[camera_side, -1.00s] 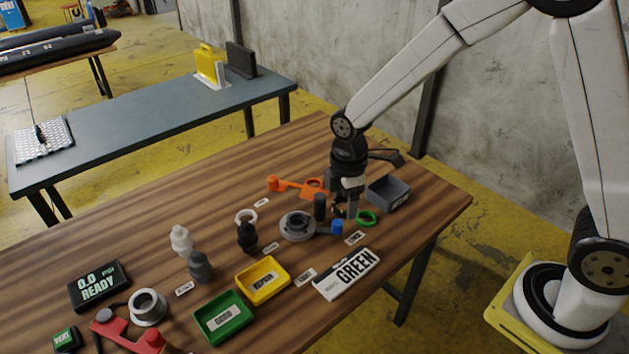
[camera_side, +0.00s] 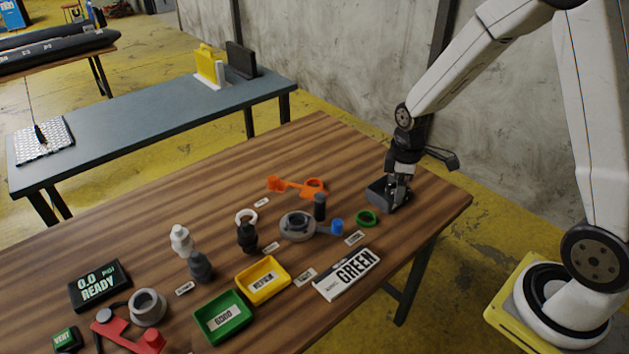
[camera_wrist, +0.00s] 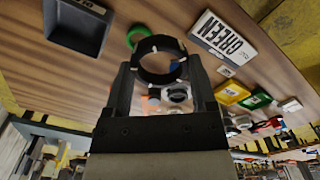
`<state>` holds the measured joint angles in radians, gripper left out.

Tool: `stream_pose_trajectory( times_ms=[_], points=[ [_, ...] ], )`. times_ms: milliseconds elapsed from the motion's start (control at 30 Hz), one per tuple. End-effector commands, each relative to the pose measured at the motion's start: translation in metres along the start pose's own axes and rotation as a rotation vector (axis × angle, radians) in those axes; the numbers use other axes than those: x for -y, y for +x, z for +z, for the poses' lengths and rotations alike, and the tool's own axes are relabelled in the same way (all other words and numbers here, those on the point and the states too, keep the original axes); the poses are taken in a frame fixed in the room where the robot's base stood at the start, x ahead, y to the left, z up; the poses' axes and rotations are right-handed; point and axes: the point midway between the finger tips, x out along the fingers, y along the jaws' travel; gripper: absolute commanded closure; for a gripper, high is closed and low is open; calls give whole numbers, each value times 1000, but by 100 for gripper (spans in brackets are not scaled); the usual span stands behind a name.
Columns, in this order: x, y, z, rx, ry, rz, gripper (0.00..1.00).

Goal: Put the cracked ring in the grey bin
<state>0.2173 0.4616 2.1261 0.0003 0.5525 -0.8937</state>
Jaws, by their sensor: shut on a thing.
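My gripper (camera_side: 398,190) is shut on a black ring (camera_wrist: 146,78) with small white marks, held across its width between the two fingers in the wrist view. The ring is too small and covered to make out in the side view. The grey bin (camera_side: 376,203) is on the right part of the wooden table. The fingers overlap the bin's right part in the side view. In the wrist view the bin (camera_wrist: 75,22) is at the upper left, looks empty, and is apart from the ring. Height above the bin is hard to tell.
A green ring (camera_side: 367,218) lies just left of the bin. A GREEN sign (camera_side: 347,273), a grey round fitting with a blue knob (camera_side: 337,226), an orange part (camera_side: 298,187) and yellow (camera_side: 263,280) and green (camera_side: 223,317) trays are further left. The table's right end is clear.

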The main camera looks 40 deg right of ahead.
Motion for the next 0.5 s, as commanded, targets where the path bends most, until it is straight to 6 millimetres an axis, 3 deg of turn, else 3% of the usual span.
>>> stream_pose_trajectory(
  times_ms=[200, 500],
  points=[
    [-20, 8, 44, 1, 181, -1, 91],
    [-29, 12, 69, 0, 283, 1, 91]
  ],
)
